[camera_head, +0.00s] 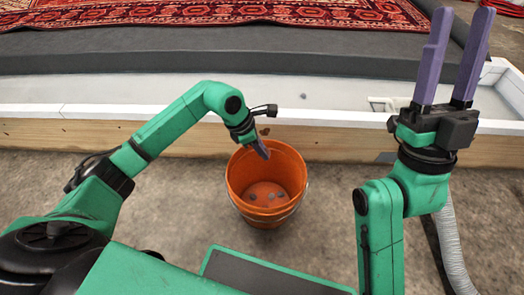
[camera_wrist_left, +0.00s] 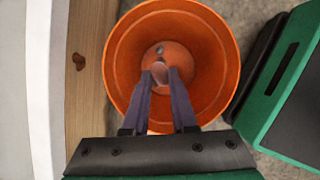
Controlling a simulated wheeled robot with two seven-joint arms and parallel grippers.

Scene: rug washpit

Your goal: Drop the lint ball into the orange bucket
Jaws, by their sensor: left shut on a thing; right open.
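The orange bucket (camera_head: 238,180) stands upright on the concrete floor in the head view, in front of the wooden curb. My left gripper (camera_head: 265,152) points down over its mouth. In the left wrist view the fingers (camera_wrist_left: 160,72) reach over the orange bucket (camera_wrist_left: 120,65) and are shut on a small pale greyish lump, the lint ball (camera_wrist_left: 159,73). The lint ball is hidden in the head view. Small grey spots show on the bucket's floor (camera_wrist_left: 162,57). My right gripper (camera_head: 464,14) is open and empty, pointing up at the right.
The white-topped wooden curb (camera_head: 120,132) runs behind the bucket. Beyond it lie a pale pit floor with a small grey spot (camera_head: 303,96), a dark grey platform (camera_head: 180,55) and a red patterned rug (camera_head: 200,12). A grey hose (camera_head: 452,250) lies at the right.

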